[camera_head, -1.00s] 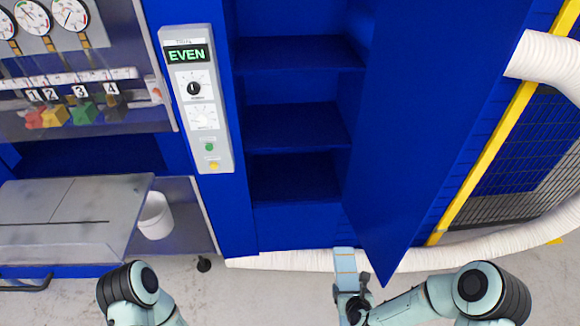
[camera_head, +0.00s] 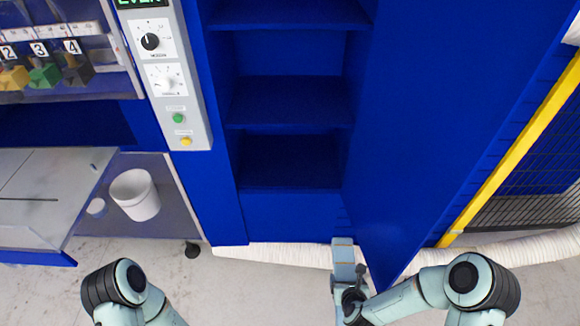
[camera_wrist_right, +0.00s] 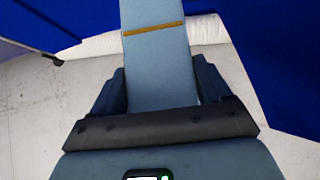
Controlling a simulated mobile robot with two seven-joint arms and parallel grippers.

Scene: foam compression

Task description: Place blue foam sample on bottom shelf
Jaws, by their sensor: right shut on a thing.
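The blue foam sample (camera_head: 343,254) is a pale blue block with thin orange bands. My right gripper (camera_head: 347,280) is shut on its near end and holds it in front of the cabinet, below the shelves in the picture. In the right wrist view the foam (camera_wrist_right: 155,65) extends straight out between the fingers (camera_wrist_right: 160,95). The bottom shelf (camera_head: 290,172) is the lowest dark blue compartment of the open cabinet and looks empty. It lies up and left of the foam in the head view. My left arm shows at the lower left, but its gripper is out of frame.
The open blue door (camera_head: 430,110) stands right of the shelves, its lower corner close to my right arm. A control panel (camera_head: 170,85) is left of the shelves. A white bucket (camera_head: 135,194) stands farther left. A white hose (camera_head: 275,256) runs along the floor.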

